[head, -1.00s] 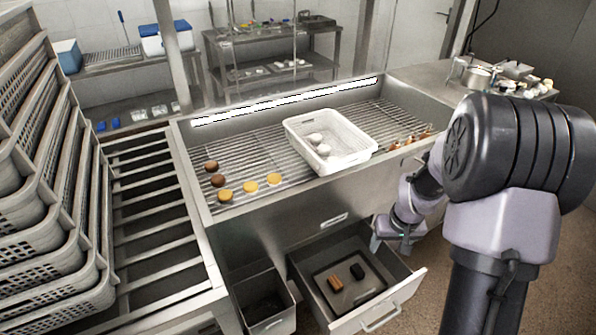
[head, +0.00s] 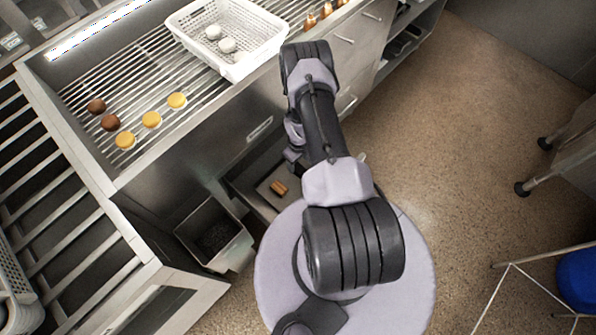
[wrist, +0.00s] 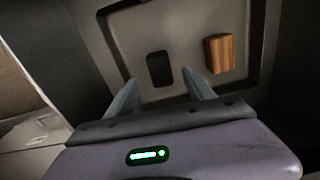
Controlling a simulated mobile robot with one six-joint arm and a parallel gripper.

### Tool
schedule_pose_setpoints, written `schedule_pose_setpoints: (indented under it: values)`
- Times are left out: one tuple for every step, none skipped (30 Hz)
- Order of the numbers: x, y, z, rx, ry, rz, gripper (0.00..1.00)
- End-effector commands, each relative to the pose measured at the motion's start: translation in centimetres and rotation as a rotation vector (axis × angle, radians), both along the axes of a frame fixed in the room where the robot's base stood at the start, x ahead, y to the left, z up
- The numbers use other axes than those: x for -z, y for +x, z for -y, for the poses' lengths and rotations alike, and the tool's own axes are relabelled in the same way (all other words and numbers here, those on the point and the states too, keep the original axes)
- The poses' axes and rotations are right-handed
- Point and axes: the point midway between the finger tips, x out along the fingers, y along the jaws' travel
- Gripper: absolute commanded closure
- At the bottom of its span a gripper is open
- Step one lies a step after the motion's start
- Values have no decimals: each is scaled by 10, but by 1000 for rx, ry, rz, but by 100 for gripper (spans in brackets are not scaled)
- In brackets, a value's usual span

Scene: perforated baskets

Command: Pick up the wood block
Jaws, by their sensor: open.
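The wood block (head: 278,187) is a small brown striped block lying in the open drawer (head: 243,196) in the head view. My gripper (wrist: 159,80) is open and empty, pointing toward the tray. How far it is above the tray I cannot tell. In the head view my arm hides the gripper and part of the drawer.
An open bin (head: 214,238) stands left of the drawer. A white perforated basket (head: 251,58) with white round items stands on the counter, with brown and yellow round items to its left. A blue object (head: 578,280) is at the right edge.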

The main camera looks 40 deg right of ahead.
Motion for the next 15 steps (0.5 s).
schedule_pose_setpoints:
  values:
    - [8,-1,-1,0,1,-1,38]
    - [13,-1,-1,0,1,-1,38]
    - [21,-1,-1,0,1,-1,38]
    - [28,-1,-1,0,1,-1,38]
    - [35,-1,-1,0,1,-1,38]
    - [43,-1,-2,0,1,-2,38]
    - [48,-1,-1,0,1,-1,38]
    - [51,-1,-1,0,1,-1,38]
    - [52,-1,-1,0,1,-1,38]
    - [51,-1,-1,0,1,-1,38]
    - [50,-1,-1,0,0,-1,38]
    - [49,-1,-1,0,0,-1,38]
    - [49,-1,-1,0,0,-1,38]
    - [49,-1,-1,0,0,-1,38]
    - [48,-1,-1,0,1,-1,46]
